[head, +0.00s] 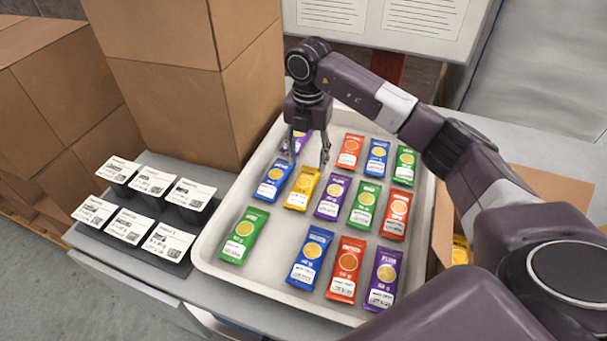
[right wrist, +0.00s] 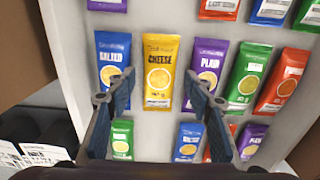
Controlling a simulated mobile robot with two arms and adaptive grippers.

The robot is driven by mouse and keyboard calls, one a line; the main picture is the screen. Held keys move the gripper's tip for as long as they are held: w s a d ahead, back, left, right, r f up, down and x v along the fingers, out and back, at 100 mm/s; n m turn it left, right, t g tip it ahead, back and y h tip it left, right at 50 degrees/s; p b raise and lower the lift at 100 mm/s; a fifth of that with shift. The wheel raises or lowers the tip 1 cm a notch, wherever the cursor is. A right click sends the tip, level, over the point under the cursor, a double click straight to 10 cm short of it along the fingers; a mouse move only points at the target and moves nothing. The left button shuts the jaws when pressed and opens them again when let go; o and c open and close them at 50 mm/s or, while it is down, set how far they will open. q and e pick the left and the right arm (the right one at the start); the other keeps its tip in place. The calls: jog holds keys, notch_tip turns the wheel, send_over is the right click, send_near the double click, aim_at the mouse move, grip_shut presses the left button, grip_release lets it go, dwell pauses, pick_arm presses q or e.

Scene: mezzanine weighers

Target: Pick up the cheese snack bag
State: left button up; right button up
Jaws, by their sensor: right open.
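The cheese snack bag is a yellow packet (head: 302,189) lying in the light tray (head: 215,250), in the row between a blue bag and a purple bag. In the right wrist view the yellow bag (right wrist: 160,73) reads CHEESE and lies just beyond the fingertips, near the middle of the gap. My right gripper (head: 308,157) is open and empty above the tray, over the yellow bag; its fingers also show in the right wrist view (right wrist: 160,85). I cannot tell the exact height of the fingertips above the bag. My left gripper is not in view.
A blue SALTED bag (right wrist: 114,68) and a purple PLUM bag (right wrist: 206,68) lie close on either side. Several other coloured bags fill the tray. Label cards (head: 153,180) stand left of it, cardboard boxes (head: 190,80) behind, and an open carton (head: 445,215) at right.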

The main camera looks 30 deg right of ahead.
aim_at(307, 177)
jog(key=f, duration=0.1)
jog(key=f+p, duration=0.1)
jog(key=shift+s+a+f, duration=0.15)
jog(key=shift+s+f, duration=0.15)
jog(key=shift+f, duration=0.05)
notch_tip(307, 177, down, 3)
jog(key=shift+w+r+p, duration=0.1)
jog(key=shift+w+p, duration=0.05)
jog(key=shift+p, duration=0.5)
jog(key=shift+f, duration=0.65)
jog(key=shift+c, duration=0.7)
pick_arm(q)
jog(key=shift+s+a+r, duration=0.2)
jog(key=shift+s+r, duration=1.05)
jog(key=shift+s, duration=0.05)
pick_arm(e)
jog(key=shift+w, duration=0.1)
jog(key=c, duration=0.7)
jog(key=shift+o, duration=0.2)
